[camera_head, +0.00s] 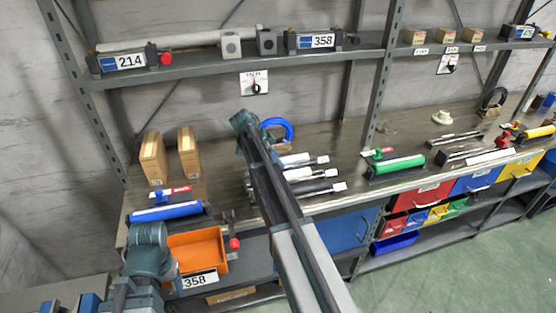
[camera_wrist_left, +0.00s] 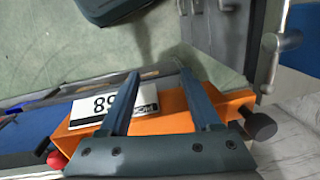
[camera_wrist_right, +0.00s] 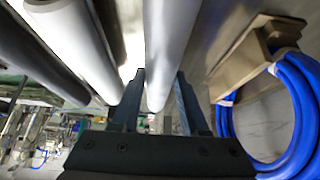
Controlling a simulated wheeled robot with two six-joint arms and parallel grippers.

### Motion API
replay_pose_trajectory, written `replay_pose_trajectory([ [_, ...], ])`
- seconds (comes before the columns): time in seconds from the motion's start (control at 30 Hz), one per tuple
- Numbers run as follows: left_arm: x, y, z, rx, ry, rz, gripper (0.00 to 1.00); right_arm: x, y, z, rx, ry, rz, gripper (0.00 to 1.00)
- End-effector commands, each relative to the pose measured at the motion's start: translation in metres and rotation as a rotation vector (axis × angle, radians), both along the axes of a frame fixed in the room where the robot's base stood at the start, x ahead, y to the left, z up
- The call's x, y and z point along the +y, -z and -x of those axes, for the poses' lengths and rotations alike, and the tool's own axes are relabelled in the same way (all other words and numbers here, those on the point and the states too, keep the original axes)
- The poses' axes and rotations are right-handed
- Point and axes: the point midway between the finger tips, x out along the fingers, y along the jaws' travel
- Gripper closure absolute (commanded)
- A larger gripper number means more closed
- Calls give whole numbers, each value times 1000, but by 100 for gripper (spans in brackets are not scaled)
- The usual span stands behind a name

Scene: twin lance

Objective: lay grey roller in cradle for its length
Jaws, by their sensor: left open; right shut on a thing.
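Three tagged rollers lie on the bench in the head view: a pale grey one (camera_head: 295,160), a whitish one (camera_head: 298,174) and a dark one (camera_head: 315,188). Their tags are too small to read. In the right wrist view my right gripper (camera_wrist_right: 158,98) is shut on the pale grey roller (camera_wrist_right: 168,45); the whitish (camera_wrist_right: 75,40) and dark (camera_wrist_right: 35,55) rollers lie to its left. My forearm hides this gripper in the head view. My left gripper (camera_wrist_left: 155,85) is open and empty over an orange bin (camera_wrist_left: 170,120) labelled 358. Shelf units are labelled 214 (camera_head: 122,61) and 358 (camera_head: 315,41).
A blue coil (camera_wrist_right: 295,120) is close right of the held roller. A blue roller (camera_head: 165,212) and a green roller (camera_head: 398,165) rest in black holders. Two cardboard boxes (camera_head: 152,158) stand at the bench's left. The upper shelf (camera_head: 210,68) overhangs the back.

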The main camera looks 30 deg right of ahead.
Motion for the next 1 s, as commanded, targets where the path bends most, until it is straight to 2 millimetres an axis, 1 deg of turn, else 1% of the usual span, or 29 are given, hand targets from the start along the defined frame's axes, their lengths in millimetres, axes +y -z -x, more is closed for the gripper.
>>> replay_pose_trajectory([
  [0.1,0,-1,0,0,0,0,36,0,-1,0,0,0,1,100],
  [0.13,0,-1,0,0,0,0,36,0,-1,0,0,0,1,54],
  [0.27,0,-1,0,0,0,0,36,0,-1,0,0,0,1,31],
  [0.3,0,-1,0,0,0,0,36,0,-1,0,0,0,1,24],
  [0.33,0,-1,0,0,0,0,36,0,-1,0,0,0,1,21],
  [0.57,0,-1,0,0,0,0,36,0,0,0,0,0,-1,21],
  [0.67,0,-4,0,0,0,0,36,1,-3,0,0,0,0,21],
  [0.77,0,-12,0,0,0,0,36,5,-12,-1,0,0,0,21],
  [1.0,0,-49,0,0,0,0,36,26,-49,-6,1,-2,0,21],
])
